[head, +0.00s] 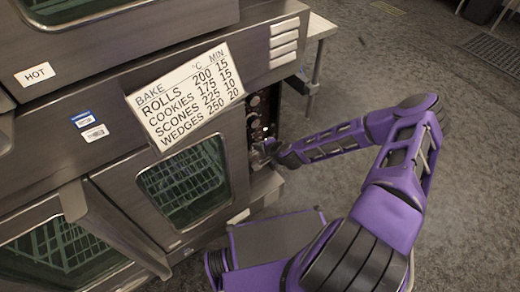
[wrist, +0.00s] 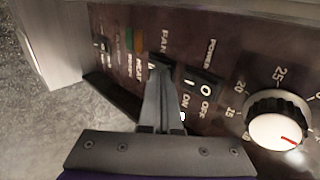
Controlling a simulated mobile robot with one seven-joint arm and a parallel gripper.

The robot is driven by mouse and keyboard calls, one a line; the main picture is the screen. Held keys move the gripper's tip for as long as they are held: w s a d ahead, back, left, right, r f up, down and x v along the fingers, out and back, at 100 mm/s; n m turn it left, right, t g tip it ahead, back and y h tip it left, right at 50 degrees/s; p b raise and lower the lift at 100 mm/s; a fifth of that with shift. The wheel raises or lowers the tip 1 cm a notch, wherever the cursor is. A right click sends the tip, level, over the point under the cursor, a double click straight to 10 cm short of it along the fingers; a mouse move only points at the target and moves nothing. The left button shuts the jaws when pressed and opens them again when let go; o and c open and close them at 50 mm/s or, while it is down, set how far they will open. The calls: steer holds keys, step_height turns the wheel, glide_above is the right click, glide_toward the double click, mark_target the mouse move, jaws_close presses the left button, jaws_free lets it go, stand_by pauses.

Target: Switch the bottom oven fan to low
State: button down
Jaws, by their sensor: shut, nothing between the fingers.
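The bottom oven's control panel shows as a dark strip in the head view (head: 262,112) and fills much of the wrist view (wrist: 215,35). The fan switch sits beside the word FAN, mostly hidden behind my fingertips in the wrist view, so I cannot read its position. My gripper (wrist: 160,64) is shut and empty, its tips at the fan switch; I cannot tell if they touch it. In the head view my gripper (head: 262,147) is at the lower part of the panel. The power switch (wrist: 203,88), marked ON and OFF, is just right of the fingers.
A round dial (wrist: 276,120) with a white cap and red mark is at the right of the wrist view. Another small switch (wrist: 102,46) is at the left. A bake chart (head: 190,95) hangs above the oven door window (head: 185,185). Open floor (head: 450,110) lies right.

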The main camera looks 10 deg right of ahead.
steer(key=shift+w+a+g+p, duration=0.15)
steer(key=shift+w+g+p, duration=0.15)
steer(key=shift+p, duration=0.2)
steer(key=shift+r, duration=0.1)
steer(key=shift+r+p, duration=0.55)
steer(key=shift+r, duration=0.25)
steer(key=shift+s, duration=0.1)
